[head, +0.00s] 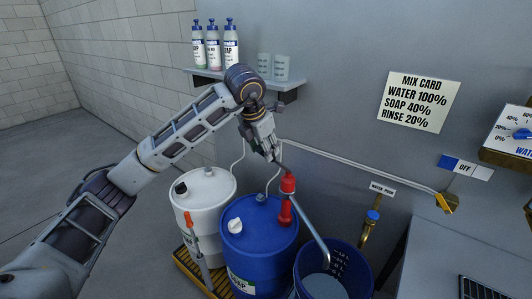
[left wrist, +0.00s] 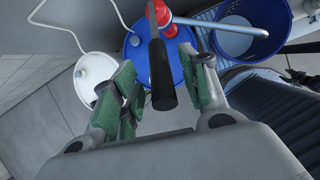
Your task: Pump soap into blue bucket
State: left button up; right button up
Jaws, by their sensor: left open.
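The pump's grey spout (head: 312,232) slopes down to the blue bucket (head: 348,262), which stands right of the drum and holds pale liquid. My left gripper (head: 270,150) is above the pump, open. In the left wrist view its green-padded fingers (left wrist: 163,100) lie on either side of the pump's black handle (left wrist: 161,78), with visible gaps. The bucket (left wrist: 262,42) shows at the upper right there.
A white drum (head: 205,192) stands left of the blue one. A shelf (head: 235,80) with bottles and cups is on the wall behind my arm. A brass tap (head: 368,226) is right of the bucket. The mix card (head: 418,101) reads soap 40%.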

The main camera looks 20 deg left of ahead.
aim_at(276, 162)
pick_arm(q)
jog(key=shift+x, duration=1.65)
pick_arm(e)
jog(key=shift+s+a+r, duration=0.1)
jog(key=shift+a+r, duration=0.1)
jog(key=shift+a, duration=0.25)
jog(key=shift+d, duration=0.1)
pick_arm(q)
jog(key=shift+c, duration=0.6)
jog(key=c, duration=0.7)
grip_shut()
pick_arm(e)
jog(key=shift+d, duration=0.5)
